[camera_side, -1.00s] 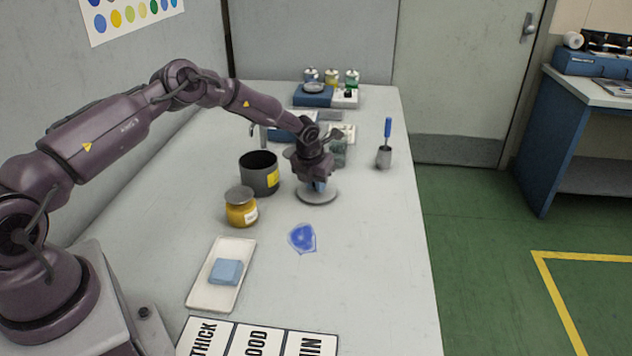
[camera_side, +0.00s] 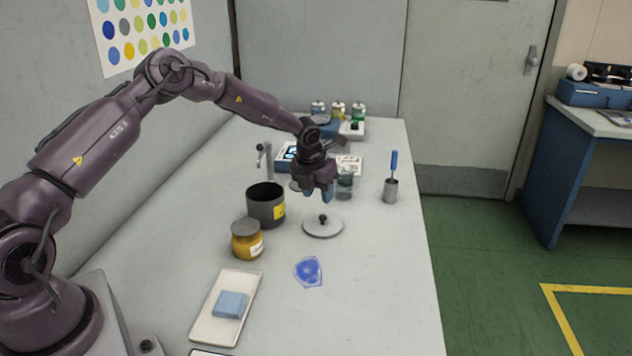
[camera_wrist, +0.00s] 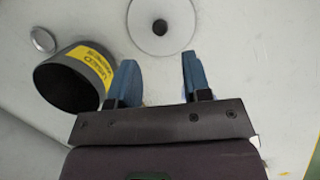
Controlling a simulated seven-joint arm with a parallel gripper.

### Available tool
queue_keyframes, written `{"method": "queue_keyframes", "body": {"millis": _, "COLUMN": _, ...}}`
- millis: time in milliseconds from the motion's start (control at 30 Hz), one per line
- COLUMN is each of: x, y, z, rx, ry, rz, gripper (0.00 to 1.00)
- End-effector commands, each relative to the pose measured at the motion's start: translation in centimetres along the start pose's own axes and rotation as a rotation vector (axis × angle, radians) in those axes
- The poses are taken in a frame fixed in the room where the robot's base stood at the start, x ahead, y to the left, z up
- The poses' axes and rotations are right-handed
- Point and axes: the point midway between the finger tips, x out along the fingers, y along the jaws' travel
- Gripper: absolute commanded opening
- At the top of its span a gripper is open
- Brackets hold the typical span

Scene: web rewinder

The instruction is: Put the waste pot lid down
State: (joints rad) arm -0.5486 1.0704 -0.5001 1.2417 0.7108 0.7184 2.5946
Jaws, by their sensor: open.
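The waste pot lid (camera_side: 335,229), a flat grey disc with a dark knob, lies on the bench. It also shows in the wrist view (camera_wrist: 177,16), at the top. My gripper (camera_side: 323,200) is above and behind the lid's knob, apart from it. In the wrist view, my gripper (camera_wrist: 158,60) has its two blue fingers spread with nothing between them. The dark grey waste pot (camera_side: 265,208), with a yellow label, stands uncovered to the left of the lid. It shows at the left in the wrist view (camera_wrist: 60,85).
A yellow jar (camera_side: 246,241) stands in front of the pot. A metal cup (camera_side: 390,191) with a blue-handled tool stands right. Bench right of the lid is clear.

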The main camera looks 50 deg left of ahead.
Motion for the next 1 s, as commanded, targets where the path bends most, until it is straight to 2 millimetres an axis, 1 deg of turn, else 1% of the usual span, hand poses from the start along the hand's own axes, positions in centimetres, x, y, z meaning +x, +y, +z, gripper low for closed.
{"method": "queue_keyframes", "body": {"millis": 33, "x": -1.1, "y": 0.1, "z": 0.0, "rx": 0.001, "ry": -0.002, "rz": 0.001, "gripper": 0.44}}
{"method": "queue_keyframes", "body": {"millis": 100, "x": -2.1, "y": 0.0, "z": 0.0, "rx": 0.000, "ry": 0.000, "rz": 0.001, "gripper": 0.44}}
{"method": "queue_keyframes", "body": {"millis": 233, "x": -3.3, "y": 0.0, "z": 0.0, "rx": 0.000, "ry": 0.000, "rz": 0.000, "gripper": 0.44}}
{"method": "queue_keyframes", "body": {"millis": 433, "x": -4.1, "y": -0.1, "z": -0.1, "rx": -0.008, "ry": 0.000, "rz": 0.002, "gripper": 0.44}}
{"method": "queue_keyframes", "body": {"millis": 467, "x": -4.5, "y": -0.3, "z": -0.1, "rx": -0.018, "ry": -0.003, "rz": 0.004, "gripper": 0.44}}
{"method": "queue_keyframes", "body": {"millis": 533, "x": -6.0, "y": -0.8, "z": -0.2, "rx": -0.071, "ry": -0.010, "rz": 0.013, "gripper": 0.44}}
{"method": "queue_keyframes", "body": {"millis": 567, "x": -7.0, "y": -1.1, "z": -0.4, "rx": -0.107, "ry": -0.016, "rz": 0.018, "gripper": 0.44}}
{"method": "queue_keyframes", "body": {"millis": 667, "x": -11.5, "y": -2.4, "z": -1.4, "rx": -0.288, "ry": -0.043, "rz": 0.039, "gripper": 0.44}}
{"method": "queue_keyframes", "body": {"millis": 700, "x": -13.5, "y": -2.8, "z": -2.2, "rx": -0.384, "ry": -0.056, "rz": 0.048, "gripper": 0.44}}
{"method": "queue_keyframes", "body": {"millis": 767, "x": -16.6, "y": -3.3, "z": -3.5, "rx": -0.544, "ry": -0.079, "rz": 0.055, "gripper": 0.44}}
{"method": "queue_keyframes", "body": {"millis": 800, "x": -18.6, "y": -3.5, "z": -4.6, "rx": -0.654, "ry": -0.094, "rz": 0.057, "gripper": 0.44}}
{"method": "queue_keyframes", "body": {"millis": 867, "x": -21.4, "y": -3.7, "z": -6.2, "rx": -0.826, "ry": -0.118, "rz": 0.051, "gripper": 0.44}}
{"method": "queue_keyframes", "body": {"millis": 900, "x": -23.1, "y": -3.8, "z": -7.5, "rx": -0.943, "ry": -0.134, "rz": 0.042, "gripper": 0.44}}
{"method": "queue_keyframes", "body": {"millis": 967, "x": -25.6, "y": -3.8, "z": -9.5, "rx": -1.124, "ry": -0.153, "rz": 0.022, "gripper": 0.44}}
{"method": "queue_keyframes", "body": {"millis": 1000, "x": -27.1, "y": -3.7, "z": -10.9, "rx": -1.247, "ry": -0.162, "rz": 0.005, "gripper": 0.44}}
